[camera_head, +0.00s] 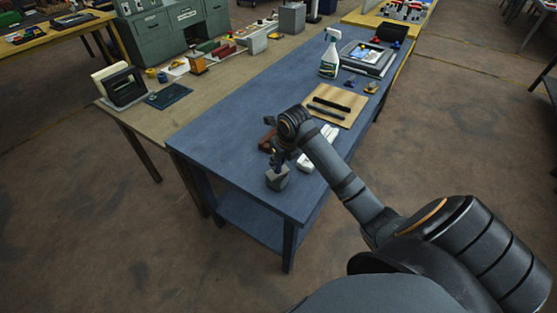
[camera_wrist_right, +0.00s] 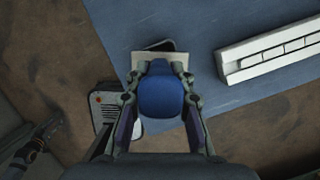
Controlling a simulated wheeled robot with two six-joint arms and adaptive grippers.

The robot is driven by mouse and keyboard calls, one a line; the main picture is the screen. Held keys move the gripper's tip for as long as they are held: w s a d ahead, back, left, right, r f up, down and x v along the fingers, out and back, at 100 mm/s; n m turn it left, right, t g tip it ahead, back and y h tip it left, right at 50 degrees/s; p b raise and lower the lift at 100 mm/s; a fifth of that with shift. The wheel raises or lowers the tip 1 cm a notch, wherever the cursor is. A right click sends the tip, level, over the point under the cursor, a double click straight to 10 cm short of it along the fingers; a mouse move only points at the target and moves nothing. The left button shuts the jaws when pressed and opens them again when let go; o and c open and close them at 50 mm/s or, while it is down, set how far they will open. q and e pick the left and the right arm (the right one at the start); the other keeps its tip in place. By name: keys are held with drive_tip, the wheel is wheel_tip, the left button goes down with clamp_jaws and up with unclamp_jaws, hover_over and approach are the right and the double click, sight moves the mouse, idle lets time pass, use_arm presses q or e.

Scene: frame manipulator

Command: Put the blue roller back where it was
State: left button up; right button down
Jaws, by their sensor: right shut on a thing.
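The blue roller (camera_wrist_right: 160,98) is between the fingers of my right gripper (camera_wrist_right: 160,74) in the right wrist view, and the fingers are shut on it. In the head view my right gripper (camera_head: 279,150) is over the near end of the blue table, and the roller is mostly hidden by it. A small grey block (camera_head: 277,179) stands at the table's near edge, just below the gripper. A pale block with a dark opening also shows behind the roller in the wrist view (camera_wrist_right: 142,62). Whether the roller touches it I cannot tell. My left gripper is not in view.
A white slotted part (camera_head: 328,134) lies right of the gripper. A brown board (camera_head: 345,98) with dark bars lies farther along the blue table (camera_head: 222,130). A spray bottle (camera_head: 330,55) stands beyond. The table's left near part is clear.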

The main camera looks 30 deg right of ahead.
drive_tip(key=shift+f, duration=0.15)
drive_tip(key=c, duration=1.2)
unclamp_jaws()
drive_tip(key=shift+o, duration=0.2)
drive_tip(key=shift+r, duration=0.3)
drive_tip(key=shift+s+r, duration=0.1)
drive_tip(key=shift+r, duration=0.25)
drive_tip(key=b+v, duration=0.1)
drive_tip(key=v, duration=1)
